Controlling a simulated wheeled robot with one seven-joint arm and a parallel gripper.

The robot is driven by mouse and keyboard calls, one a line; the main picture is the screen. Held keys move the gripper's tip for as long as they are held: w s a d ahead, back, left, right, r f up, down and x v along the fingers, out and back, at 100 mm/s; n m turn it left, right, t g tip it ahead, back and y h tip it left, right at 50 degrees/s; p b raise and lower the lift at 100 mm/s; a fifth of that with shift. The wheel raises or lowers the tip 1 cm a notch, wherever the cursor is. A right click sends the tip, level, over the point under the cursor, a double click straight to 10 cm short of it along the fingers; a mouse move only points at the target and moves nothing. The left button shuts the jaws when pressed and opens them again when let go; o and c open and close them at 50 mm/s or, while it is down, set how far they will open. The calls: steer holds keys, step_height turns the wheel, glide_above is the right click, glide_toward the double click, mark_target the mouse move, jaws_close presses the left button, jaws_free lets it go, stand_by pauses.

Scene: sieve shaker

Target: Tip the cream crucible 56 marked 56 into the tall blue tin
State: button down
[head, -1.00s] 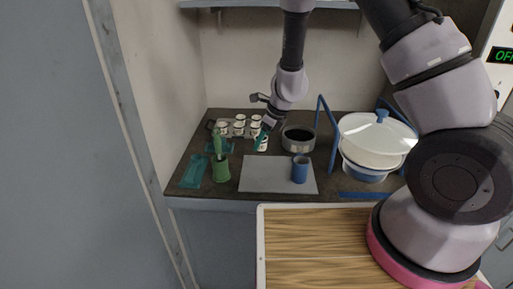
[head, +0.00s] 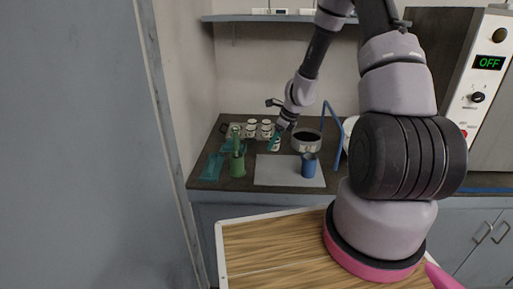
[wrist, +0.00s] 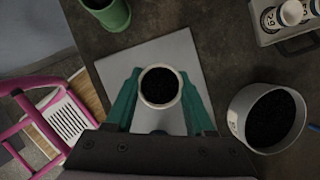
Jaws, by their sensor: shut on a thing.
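The cream crucible (wrist: 160,87) is held upright between the green fingers of my gripper (wrist: 160,95) in the wrist view. It is filled with dark grains; its number cannot be read. In the head view the small white crucible (head: 275,146) shows at my gripper (head: 276,140), behind and left of the blue tin. The tall blue tin (head: 309,168) stands upright on the right part of a grey mat (head: 272,177). The tin's inside cannot be seen, and I cannot make the tin out in the wrist view.
A round metal pan of dark grains (wrist: 272,118) stands right of the crucible. A rack of white crucibles (head: 254,130) is at the back left. A green holder (head: 238,166) and a teal tray (head: 212,167) are at the left. A blue frame (head: 334,140) rises at the right.

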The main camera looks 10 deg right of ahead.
steer(key=shift+w+r, duration=0.1)
steer(key=shift+r, duration=0.35)
steer(key=shift+a+r, duration=0.1)
steer(key=shift+r, duration=2.3)
steer(key=shift+d+r, duration=0.15)
steer(key=shift+d, duration=0.15)
steer(key=shift+h, duration=0.5)
steer(key=s+d, duration=0.3)
steer(key=d, duration=0.1)
steer(key=s+d, duration=0.3)
steer(key=d, duration=0.2)
steer(key=s+d+f, duration=0.1)
steer(key=s+d, duration=0.2)
steer(key=d, duration=0.2)
step_height(320, 180, down, 2)
steer(key=h, duration=0.1)
steer(key=g+h, duration=0.1)
steer(key=h, duration=0.1)
steer(key=shift+d+f, duration=0.15)
steer(key=shift+f, duration=0.05)
